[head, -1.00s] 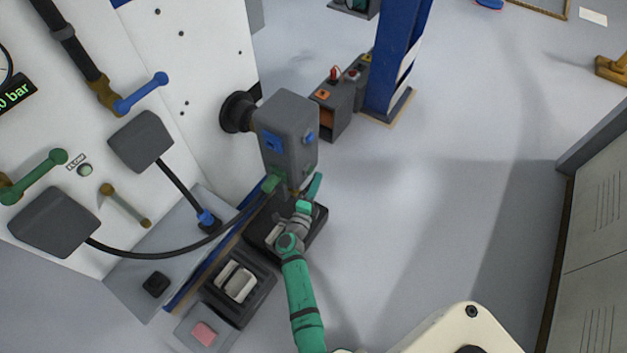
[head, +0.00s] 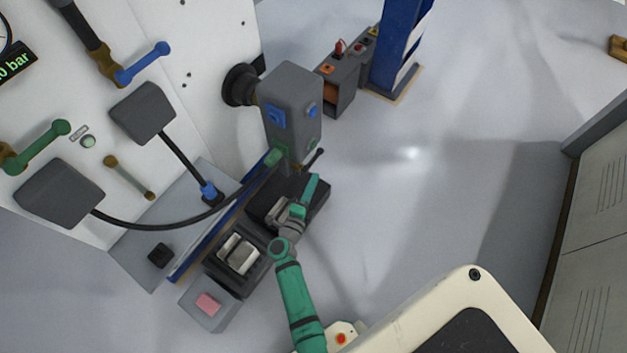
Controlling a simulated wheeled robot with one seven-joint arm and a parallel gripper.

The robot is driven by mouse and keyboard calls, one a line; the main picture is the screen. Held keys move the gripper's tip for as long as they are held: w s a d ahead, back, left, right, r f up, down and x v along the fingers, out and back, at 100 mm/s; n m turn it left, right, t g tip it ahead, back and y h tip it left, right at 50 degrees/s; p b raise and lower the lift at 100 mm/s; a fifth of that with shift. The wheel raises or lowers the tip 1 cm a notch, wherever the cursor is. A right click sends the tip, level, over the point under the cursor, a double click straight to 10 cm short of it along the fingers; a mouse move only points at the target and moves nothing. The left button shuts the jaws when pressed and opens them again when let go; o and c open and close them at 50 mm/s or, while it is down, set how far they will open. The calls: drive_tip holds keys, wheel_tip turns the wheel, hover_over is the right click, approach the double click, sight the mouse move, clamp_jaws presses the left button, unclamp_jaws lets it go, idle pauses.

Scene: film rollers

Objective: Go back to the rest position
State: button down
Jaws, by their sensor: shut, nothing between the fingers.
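My arm is green and reaches up from the bottom of the head view. My gripper (head: 312,186) is at its far end, over the right part of a black tray (head: 318,206). The fingers are shut with nothing between them. The gripper is clear of the grey box-shaped machine head (head: 290,100), which stands just above it in the picture. A metal roller piece (head: 274,208) lies in the black tray, partly hidden by my wrist.
A second dark tray (head: 218,278) with pale rollers lies left of my arm. A grey block with a pink pad (head: 208,303) is below it. A blue post (head: 398,50) and grey control boxes (head: 342,85) stand beyond. Lockers (head: 598,230) line the right; the floor between is open.

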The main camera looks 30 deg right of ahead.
idle(0.5)
drive_tip(key=s+a+r+n+t+y, duration=0.2)
drive_tip(key=s+a+r+n+y, duration=0.5)
drive_tip(key=s+a+n, duration=0.6)
drive_tip(key=s+a+r+n+t+y, duration=0.2)
drive_tip(key=s+a+r+n+y, duration=0.5)
drive_tip(key=s+a+r+n, duration=0.5)
drive_tip(key=s+a+n, duration=0.2)
drive_tip(key=s+n, duration=0.1)
drive_tip(key=s, duration=0.2)
drive_tip(key=shift+a+n+t+y, duration=0.15)
drive_tip(key=shift+n+t+y, duration=0.15)
drive_tip(key=shift+n+t, duration=0.1)
